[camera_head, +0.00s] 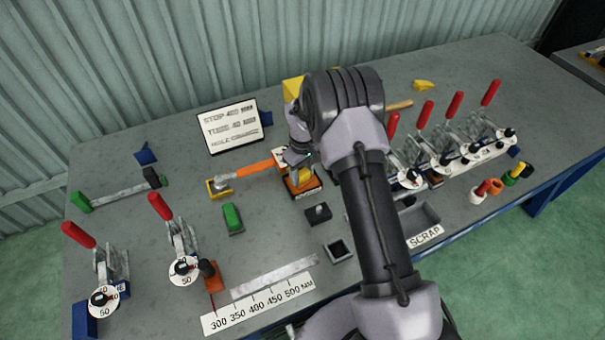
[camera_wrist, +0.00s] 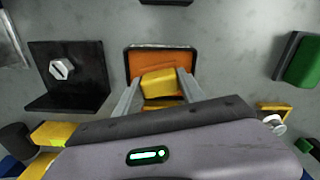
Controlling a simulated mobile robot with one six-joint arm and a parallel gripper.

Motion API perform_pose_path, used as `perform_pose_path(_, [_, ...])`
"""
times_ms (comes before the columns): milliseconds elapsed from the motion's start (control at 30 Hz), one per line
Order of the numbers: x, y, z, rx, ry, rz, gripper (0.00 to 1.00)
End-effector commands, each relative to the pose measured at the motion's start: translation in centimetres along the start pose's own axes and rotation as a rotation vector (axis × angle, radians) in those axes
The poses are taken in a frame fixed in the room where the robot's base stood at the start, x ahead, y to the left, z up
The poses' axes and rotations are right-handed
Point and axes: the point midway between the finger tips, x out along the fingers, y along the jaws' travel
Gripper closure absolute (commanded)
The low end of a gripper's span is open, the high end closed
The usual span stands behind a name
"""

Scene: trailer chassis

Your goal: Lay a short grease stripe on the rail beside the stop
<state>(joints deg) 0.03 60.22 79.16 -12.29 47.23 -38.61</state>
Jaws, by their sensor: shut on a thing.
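My gripper (camera_head: 297,160) is over the middle of the bench, with the arm partly covering it. In the wrist view its two fingers (camera_wrist: 156,92) are closed on a yellow block (camera_wrist: 158,82). The block is over a black-rimmed orange pad (camera_wrist: 160,61); I cannot tell whether they touch. The orange pad also shows under the gripper in the head view (camera_head: 303,181). A black angle piece with a bolt (camera_wrist: 66,75), possibly the stop, is beside the pad. No grease stripe is discernible on the bar.
Toggle clamps with red handles stand at the left (camera_head: 180,243) and right (camera_head: 453,140). A green block (camera_head: 232,218), an orange-handled tool (camera_head: 250,170), a small dark square box (camera_head: 338,250) and a scrap tray (camera_head: 418,218) surround the work area. A sign (camera_head: 230,126) stands behind.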

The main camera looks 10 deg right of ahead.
Motion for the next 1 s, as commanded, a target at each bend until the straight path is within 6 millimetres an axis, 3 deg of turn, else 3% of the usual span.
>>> perform_pose_path(467, [-0.2,-0.1,0.1,0.000,-0.003,-0.001,0.85])
perform_pose_path(1000, [-6.2,0.0,0.1,0.000,-0.001,-0.001,0.85])
